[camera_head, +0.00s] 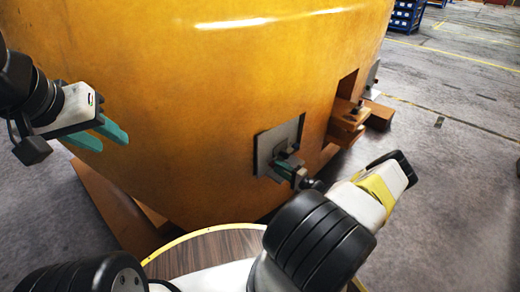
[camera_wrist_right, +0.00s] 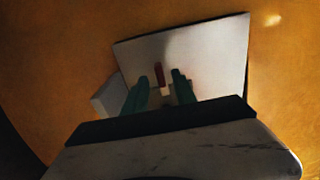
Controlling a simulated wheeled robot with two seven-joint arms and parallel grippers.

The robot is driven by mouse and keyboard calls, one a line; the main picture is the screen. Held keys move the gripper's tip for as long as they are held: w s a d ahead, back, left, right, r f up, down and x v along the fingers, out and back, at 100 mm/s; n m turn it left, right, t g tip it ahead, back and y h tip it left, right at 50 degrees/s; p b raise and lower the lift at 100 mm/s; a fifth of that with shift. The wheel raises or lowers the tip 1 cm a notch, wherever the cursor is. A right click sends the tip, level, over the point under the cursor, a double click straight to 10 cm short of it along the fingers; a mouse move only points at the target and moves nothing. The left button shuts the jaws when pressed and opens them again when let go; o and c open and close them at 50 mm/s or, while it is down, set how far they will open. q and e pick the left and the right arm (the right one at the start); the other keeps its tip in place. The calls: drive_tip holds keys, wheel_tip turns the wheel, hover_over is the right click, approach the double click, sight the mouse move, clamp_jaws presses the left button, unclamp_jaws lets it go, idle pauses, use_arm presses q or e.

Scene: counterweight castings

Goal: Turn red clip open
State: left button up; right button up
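The red clip (camera_wrist_right: 159,74) shows in the right wrist view as a small upright red bar on a grey metal plate (camera_wrist_right: 205,58). A small pale piece (camera_wrist_right: 166,91) sits just below it. My right gripper's green fingers (camera_wrist_right: 160,82) are apart, one on each side of the clip, with visible gaps. I cannot tell how far their tips are from the plate. In the head view, my right gripper (camera_head: 287,168) is at the plate (camera_head: 268,150) and hides the clip. My left gripper (camera_head: 104,137) is open and empty, off to the left beside the casting.
The plate is on a large yellow-orange casting (camera_head: 200,90) that fills much of the head view. Brown blocks (camera_head: 347,122) jut out to the right of the plate. Grey floor (camera_head: 450,190) is free at right. A blue rack (camera_head: 407,15) stands far back.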

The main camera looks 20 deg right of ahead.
drive_tip(key=shift+x, duration=1.9)
clamp_jaws()
